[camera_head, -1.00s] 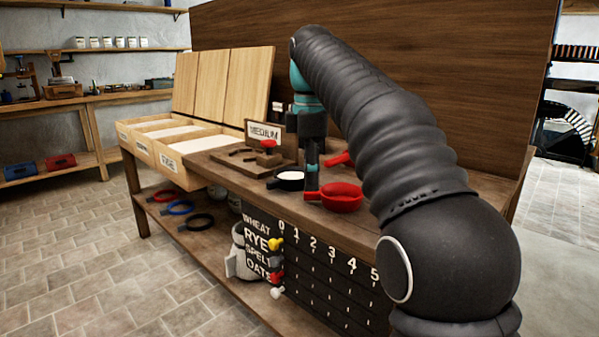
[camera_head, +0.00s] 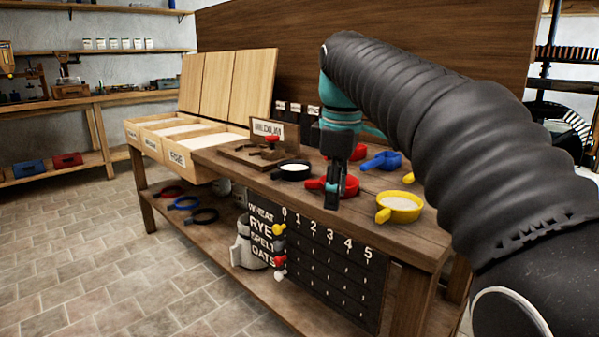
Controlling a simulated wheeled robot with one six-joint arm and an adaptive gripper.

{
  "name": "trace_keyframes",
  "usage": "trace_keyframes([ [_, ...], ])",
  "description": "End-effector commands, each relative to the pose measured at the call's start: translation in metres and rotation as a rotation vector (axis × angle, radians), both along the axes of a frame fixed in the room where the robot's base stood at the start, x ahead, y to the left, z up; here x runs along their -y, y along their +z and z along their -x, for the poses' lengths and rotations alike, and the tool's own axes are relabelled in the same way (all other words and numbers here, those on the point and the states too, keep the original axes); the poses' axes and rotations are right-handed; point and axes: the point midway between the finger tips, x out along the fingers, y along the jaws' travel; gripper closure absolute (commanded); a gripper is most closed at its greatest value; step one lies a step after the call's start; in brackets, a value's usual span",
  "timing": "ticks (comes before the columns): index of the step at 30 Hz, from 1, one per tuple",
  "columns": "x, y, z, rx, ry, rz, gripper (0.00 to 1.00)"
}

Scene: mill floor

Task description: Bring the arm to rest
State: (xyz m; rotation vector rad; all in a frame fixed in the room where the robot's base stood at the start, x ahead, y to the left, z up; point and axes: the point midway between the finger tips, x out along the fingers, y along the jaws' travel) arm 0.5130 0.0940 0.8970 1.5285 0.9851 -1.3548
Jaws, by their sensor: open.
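My gripper (camera_head: 331,198) points down at the end of my arm, above or in front of the red scoop (camera_head: 347,187) on the bench; the exact gap between them cannot be told. The jaws look narrow from this side and hold nothing that I can see. My dark sleeved arm reaches in from the right side of the camera_head view. It hides part of the bench's right end and part of the red scoop.
A black scoop (camera_head: 292,170), a blue scoop (camera_head: 381,161) and a yellow scoop (camera_head: 399,206) lie on the bench (camera_head: 250,181) around my gripper. A MEDIUM sign (camera_head: 267,129) and open bins (camera_head: 176,142) stand left. A peg board (camera_head: 330,262) hangs in front. The floor at left is clear.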

Motion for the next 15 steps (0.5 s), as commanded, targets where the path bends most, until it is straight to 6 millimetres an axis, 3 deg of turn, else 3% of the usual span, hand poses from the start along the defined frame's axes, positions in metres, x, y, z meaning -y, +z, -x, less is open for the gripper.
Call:
trace_keyframes([
  [8,0.038,-0.033,0.063,0.104,-0.355,-0.067,0.56],
  [15,0.066,-0.086,0.124,0.196,-0.687,-0.156,0.56],
])
